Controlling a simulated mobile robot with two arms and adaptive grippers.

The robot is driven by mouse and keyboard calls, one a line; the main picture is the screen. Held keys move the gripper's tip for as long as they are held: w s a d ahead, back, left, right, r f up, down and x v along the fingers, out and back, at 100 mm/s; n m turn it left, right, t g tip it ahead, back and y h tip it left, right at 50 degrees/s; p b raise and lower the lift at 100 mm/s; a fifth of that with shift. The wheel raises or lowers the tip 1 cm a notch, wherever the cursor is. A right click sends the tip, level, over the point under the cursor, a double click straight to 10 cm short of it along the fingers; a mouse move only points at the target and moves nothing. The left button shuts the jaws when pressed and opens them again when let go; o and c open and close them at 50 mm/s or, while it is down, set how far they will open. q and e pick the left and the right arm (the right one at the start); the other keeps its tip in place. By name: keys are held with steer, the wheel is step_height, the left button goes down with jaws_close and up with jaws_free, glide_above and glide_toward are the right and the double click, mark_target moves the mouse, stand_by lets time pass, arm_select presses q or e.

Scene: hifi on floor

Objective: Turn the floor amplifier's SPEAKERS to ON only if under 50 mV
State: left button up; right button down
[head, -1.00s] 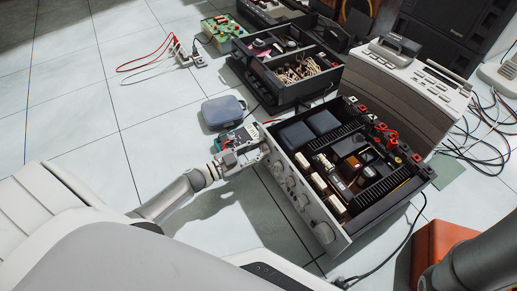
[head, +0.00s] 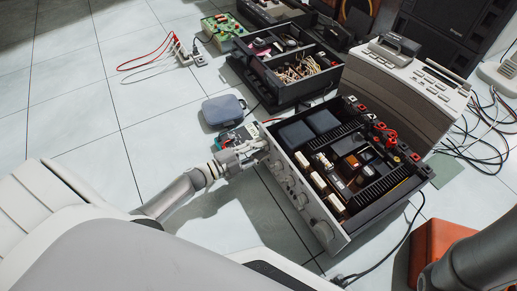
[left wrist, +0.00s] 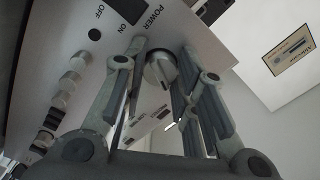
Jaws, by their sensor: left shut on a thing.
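The open-topped floor amplifier (head: 352,165) has a silver front panel (head: 322,229) with several knobs, facing my left side. My left gripper (head: 262,151) is at the panel's far end. In the left wrist view its fingers (left wrist: 160,85) are closed around a round grey knob (left wrist: 160,69). A POWER label with ON and OFF is printed beside it; I cannot read the knob's own label. A small meter (head: 228,139) lies on the floor behind the gripper, partly hidden; its reading is too small to make out. My right gripper is out of view.
A grey-blue case (head: 222,111) lies beyond the meter. A second open hi-fi unit (head: 287,68) and a large grey device (head: 418,90) stand behind the amplifier. An orange box (head: 433,248) is at lower right. Cables lie at right; the tiled floor at left is mostly clear.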

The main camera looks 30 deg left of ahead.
arm_select(q)
steer(key=shift+m, duration=0.3)
steer(key=o, duration=1)
steer(key=shift+o, duration=0.2)
steer(key=v, duration=1.2)
